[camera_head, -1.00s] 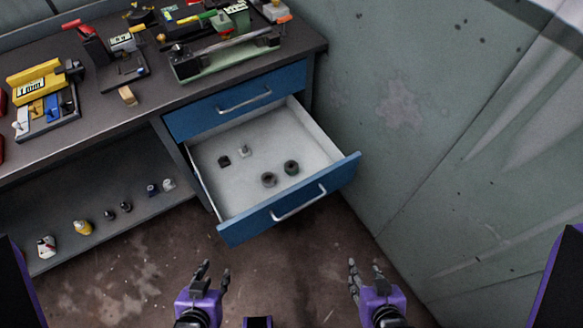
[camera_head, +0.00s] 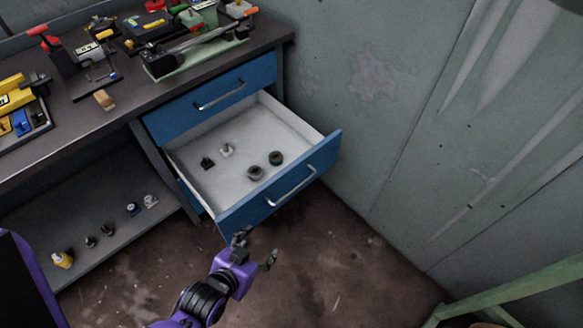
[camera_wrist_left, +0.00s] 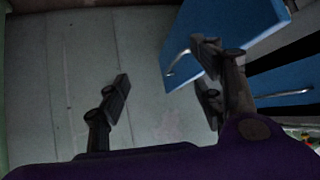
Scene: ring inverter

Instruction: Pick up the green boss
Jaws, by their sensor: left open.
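Two dark round bosses sit in the open drawer (camera_head: 216,192). The right one (camera_head: 276,158) has a greenish tint and looks like the green boss; the left one (camera_head: 255,173) looks grey-brown. My left gripper (camera_head: 256,249) is open and empty, in front of and below the drawer front, apart from the bosses. In the left wrist view its spread fingers (camera_wrist_left: 165,88) show with the blue drawer front (camera_wrist_left: 225,35) beyond; no boss shows there. My right gripper is out of view.
A black block (camera_head: 207,163) and a small pale part (camera_head: 227,150) also lie in the drawer. The drawer handle (camera_head: 291,187) sticks out towards my left gripper. Tools crowd the bench (camera_head: 75,125) above. A wall (camera_head: 400,130) stands at the right.

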